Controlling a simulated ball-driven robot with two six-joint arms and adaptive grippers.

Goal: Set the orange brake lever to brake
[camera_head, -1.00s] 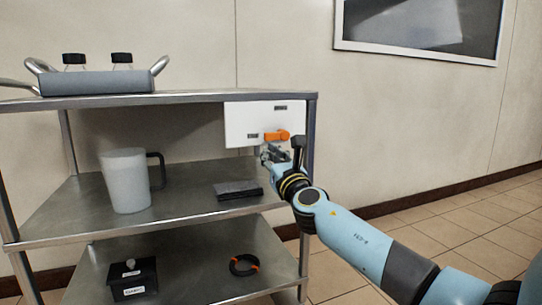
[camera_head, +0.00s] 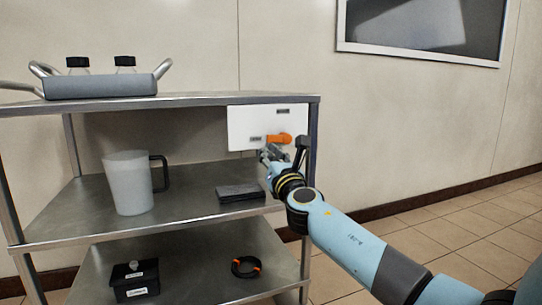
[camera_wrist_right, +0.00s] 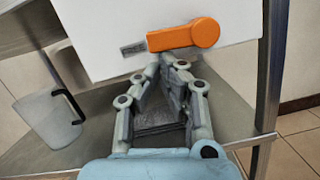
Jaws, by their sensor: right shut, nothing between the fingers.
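The orange brake lever (camera_head: 279,139) is on a white panel (camera_head: 240,128) at the right end of the shelf unit, under its top. It lies nearly level, with its round hub at the right and its narrower end pointing left. In the right wrist view the lever (camera_wrist_right: 185,35) shows just above the fingertips. My right gripper (camera_head: 267,152) is shut and empty, just below the lever. In the right wrist view its fingertips (camera_wrist_right: 162,62) meet close under the lever's left part; I cannot tell whether they touch it. My left gripper is not in view.
A translucent jug (camera_head: 128,184) and a dark flat block (camera_head: 240,192) stand on the middle shelf. A grey tray (camera_head: 100,86) with two black-capped bottles is on top. A black box (camera_head: 135,282) and an orange-black ring (camera_head: 246,267) lie below. A shelf post (camera_wrist_right: 272,70) stands right of the panel.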

